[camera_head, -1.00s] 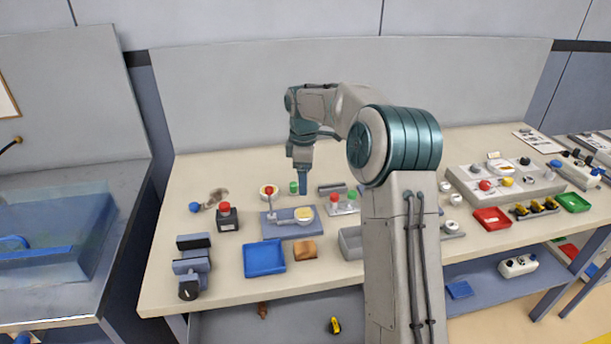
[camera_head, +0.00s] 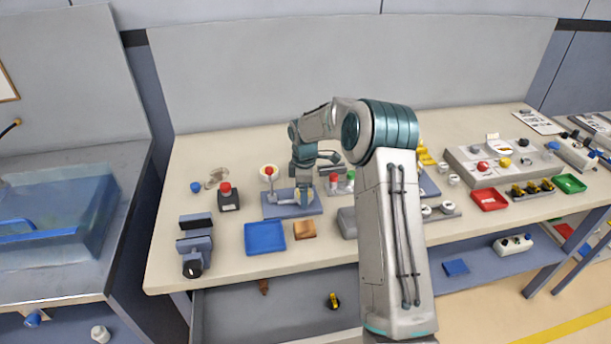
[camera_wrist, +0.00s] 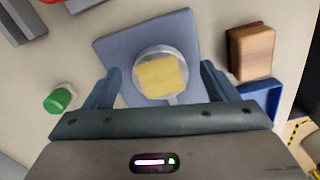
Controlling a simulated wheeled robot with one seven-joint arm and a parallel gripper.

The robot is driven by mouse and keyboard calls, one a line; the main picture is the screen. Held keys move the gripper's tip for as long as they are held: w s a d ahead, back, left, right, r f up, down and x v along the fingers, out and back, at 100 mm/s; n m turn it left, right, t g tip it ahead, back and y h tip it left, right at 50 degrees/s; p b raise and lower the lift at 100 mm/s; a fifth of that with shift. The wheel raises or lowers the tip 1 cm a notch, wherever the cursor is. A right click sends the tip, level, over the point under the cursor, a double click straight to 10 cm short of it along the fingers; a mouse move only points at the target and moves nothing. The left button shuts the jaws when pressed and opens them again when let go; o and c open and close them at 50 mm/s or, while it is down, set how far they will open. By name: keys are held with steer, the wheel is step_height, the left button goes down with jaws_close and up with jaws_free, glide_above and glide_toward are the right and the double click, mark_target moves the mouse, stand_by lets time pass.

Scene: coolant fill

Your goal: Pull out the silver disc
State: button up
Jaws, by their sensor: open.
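A silver round disc (camera_wrist: 161,55) with a yellow square pad (camera_wrist: 160,76) on it sits on a blue-grey plate (camera_wrist: 112,40) in the wrist view. A short light tab shows at its lower edge. My gripper (camera_wrist: 160,86) is open, one finger on each side of the disc with gaps between; I cannot tell whether the fingers are at its height. In the head view my gripper (camera_head: 304,195) is over the plate (camera_head: 279,209) and mostly hides the disc.
A brown block (camera_wrist: 252,52) and a blue tray (camera_wrist: 264,93) lie right of the plate in the wrist view; a green cap (camera_wrist: 58,100) stands left. In the head view, a red-topped black box (camera_head: 228,199) and a red-knobbed post (camera_head: 268,172) are close by.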

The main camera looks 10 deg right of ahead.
steer(key=shift+f, duration=0.65)
steer(key=c, duration=1.1)
steer(key=shift+o, duration=1.1)
steer(key=shift+r, duration=0.4)
steer(key=shift+r+p, duration=1.45)
steer(key=shift+r, duration=0.7)
